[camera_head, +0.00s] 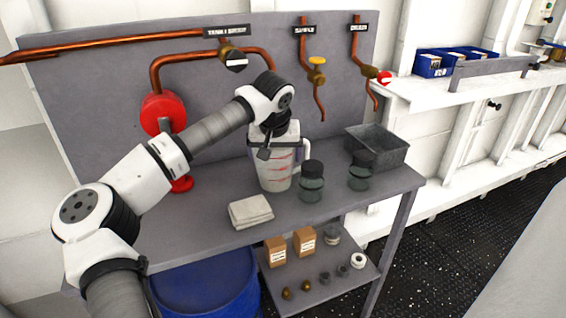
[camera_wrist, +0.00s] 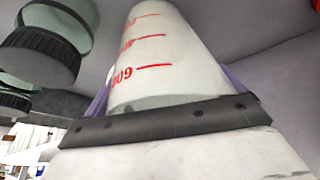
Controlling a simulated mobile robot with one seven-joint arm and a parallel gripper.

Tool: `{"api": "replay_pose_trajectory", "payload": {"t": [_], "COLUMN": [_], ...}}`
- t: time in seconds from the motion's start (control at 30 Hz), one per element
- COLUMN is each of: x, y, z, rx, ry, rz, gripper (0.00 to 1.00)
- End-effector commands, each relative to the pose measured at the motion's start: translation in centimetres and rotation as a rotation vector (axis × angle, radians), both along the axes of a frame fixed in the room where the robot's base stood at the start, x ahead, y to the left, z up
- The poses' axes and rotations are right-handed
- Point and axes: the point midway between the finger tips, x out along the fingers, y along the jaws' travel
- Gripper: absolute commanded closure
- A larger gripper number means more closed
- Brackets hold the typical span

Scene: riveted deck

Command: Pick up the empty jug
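The jug (camera_head: 275,174) is a pale, see-through measuring jug with red marks and a handle on its right side. It stands upright on the grey bench, and I see no liquid in it. My gripper (camera_head: 272,150) is at the jug's upper part and hides some of its rim. In the wrist view the jug (camera_wrist: 150,50) fills the middle, between the purple-edged fingers of my gripper (camera_wrist: 168,92). The fingers lie close along both sides of the jug. Whether they press on it I cannot tell.
Two dark-lidded jars (camera_head: 312,182) (camera_head: 361,170) stand right of the jug, the first close by. A grey bin (camera_head: 388,152) is behind them. A folded cloth (camera_head: 250,211) lies in front. Copper pipes, a red valve wheel (camera_head: 160,113) and taps are on the back panel.

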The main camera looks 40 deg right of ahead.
Motion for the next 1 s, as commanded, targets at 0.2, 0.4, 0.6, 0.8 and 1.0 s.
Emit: {"api": "replay_pose_trajectory", "payload": {"t": [0.2, 0.4, 0.6, 0.8, 1.0], "x": [0.0, 0.0, 0.0, -0.1, -0.1], "y": [0.0, 0.0, 0.0, 0.4, 1.5], "z": [0.0, 0.1, 0.1, 0.5, 1.5], "rx": [0.0, -0.001, -0.001, -0.001, -0.001], "ry": [0.0, -0.001, -0.001, -0.002, -0.003], "rz": [0.0, 0.0, 0.0, 0.0, 0.002], "gripper": [0.37, 0.5, 0.5, 0.5, 0.5]}}
